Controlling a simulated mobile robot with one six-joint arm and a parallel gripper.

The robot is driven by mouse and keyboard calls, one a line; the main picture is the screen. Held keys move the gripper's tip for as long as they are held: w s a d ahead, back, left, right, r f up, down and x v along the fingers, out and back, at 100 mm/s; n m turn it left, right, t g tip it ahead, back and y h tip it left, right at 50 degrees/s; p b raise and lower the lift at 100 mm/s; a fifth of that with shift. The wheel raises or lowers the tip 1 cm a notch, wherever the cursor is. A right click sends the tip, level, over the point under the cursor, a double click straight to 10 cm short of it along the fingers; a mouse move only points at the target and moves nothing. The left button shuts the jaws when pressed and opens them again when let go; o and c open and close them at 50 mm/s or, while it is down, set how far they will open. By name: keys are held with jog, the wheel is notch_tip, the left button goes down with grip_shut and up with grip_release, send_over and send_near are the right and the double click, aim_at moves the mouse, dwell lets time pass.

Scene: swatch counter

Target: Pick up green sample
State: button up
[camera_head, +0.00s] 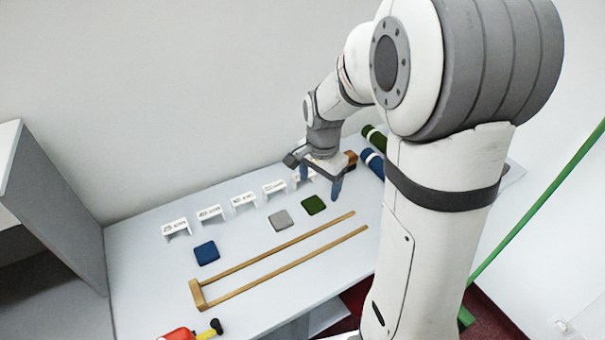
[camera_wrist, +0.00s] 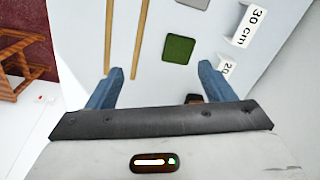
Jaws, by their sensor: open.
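The green sample (camera_head: 314,205) is a small dark green square lying flat on the counter, to the right of a grey sample. In the wrist view the green sample (camera_wrist: 179,49) lies beyond the fingertips, between their lines. My gripper (camera_head: 320,187) hangs above the counter, near the green sample and slightly behind and right of it. Its two blue fingers, also seen in the wrist view (camera_wrist: 155,80), are spread apart with nothing between them.
A grey sample (camera_head: 279,220) and a blue sample (camera_head: 207,253) lie to the left. White label cards (camera_head: 243,201) stand behind. A wooden frame with two long rails (camera_head: 197,294) lies in front. Green and blue rolls (camera_head: 371,160) lie at right. A red and yellow object (camera_head: 180,334) is front left.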

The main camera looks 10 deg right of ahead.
aim_at(308, 206)
jog(key=w+f+m+p, duration=0.1)
jog(key=w+f+m, duration=0.2)
jog(key=w+f, duration=0.1)
jog(key=shift+w+f+g, duration=0.15)
jog(key=shift+f+g, duration=0.15)
jog(key=shift+f, duration=0.05)
jog(key=shift+a+f+p, duration=0.25)
jog(key=shift+f, duration=1)
jog(key=shift+a+f+p, duration=0.25)
jog(key=shift+f+p, duration=0.05)
jog(key=shift+f, duration=1)
jog(key=shift+a+f+p, duration=0.25)
jog(key=shift+f, duration=1)
jog(key=c, duration=1)
